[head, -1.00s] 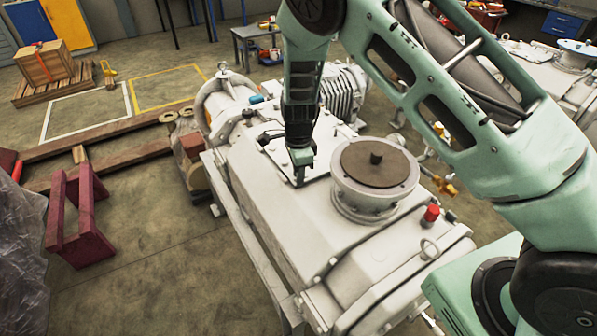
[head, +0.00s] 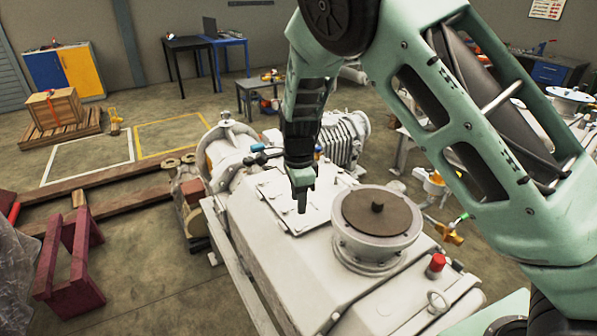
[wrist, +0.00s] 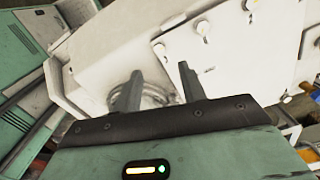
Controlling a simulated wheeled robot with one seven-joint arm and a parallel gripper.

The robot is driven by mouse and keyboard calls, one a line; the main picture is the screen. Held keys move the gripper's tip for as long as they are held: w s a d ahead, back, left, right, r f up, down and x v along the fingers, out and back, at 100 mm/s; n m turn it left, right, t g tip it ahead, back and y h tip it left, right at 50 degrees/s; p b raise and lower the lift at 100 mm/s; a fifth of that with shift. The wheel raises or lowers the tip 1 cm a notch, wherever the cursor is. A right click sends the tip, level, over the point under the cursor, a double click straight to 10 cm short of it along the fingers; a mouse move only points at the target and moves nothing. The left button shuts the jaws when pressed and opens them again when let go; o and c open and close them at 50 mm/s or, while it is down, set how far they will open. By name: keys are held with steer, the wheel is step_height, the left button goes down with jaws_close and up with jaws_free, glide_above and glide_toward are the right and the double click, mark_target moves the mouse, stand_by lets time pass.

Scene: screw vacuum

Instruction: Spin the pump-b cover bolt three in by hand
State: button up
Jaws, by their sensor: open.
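The white pump (head: 290,265) stands in the middle of the head view, with a flat cover plate (head: 322,205) on its top. My gripper (head: 302,208) points down over this plate and hides part of it. In the wrist view my gripper (wrist: 160,70) has its two fingers apart with nothing between them. A pale plate (wrist: 235,55) with bolt heads along its edge shows beyond the fingers, up and to the right. One bolt head (wrist: 203,28) is near its top edge and another (wrist: 159,48) is at its corner. I cannot tell which is bolt three.
A round flange with a brown lid (head: 382,213) rises right of the cover, close to my gripper. A red cap (head: 436,263) and a lifting eye stand at the pump's front right. A finned motor (head: 343,138) is behind. Dark red stands (head: 72,265) are on the left floor.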

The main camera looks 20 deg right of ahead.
step_height(320, 180, up, 10)
steer(key=b, duration=0.1)
steer(key=shift+f, duration=0.25)
steer(key=s+a+r+n+y, duration=0.1)
steer(key=s+a+n, duration=0.3)
steer(key=s+n, duration=0.4)
steer(key=s+a+r+n+y, duration=0.15)
steer(key=s+a+n, duration=0.3)
steer(key=s, duration=0.55)
steer(key=s+d+n+h, duration=0.1)
steer(key=s+n+h, duration=0.1)
steer(key=s+n, duration=1.2)
steer(key=shift+s+d, duration=0.4)
steer(key=shift+s, duration=0.2)
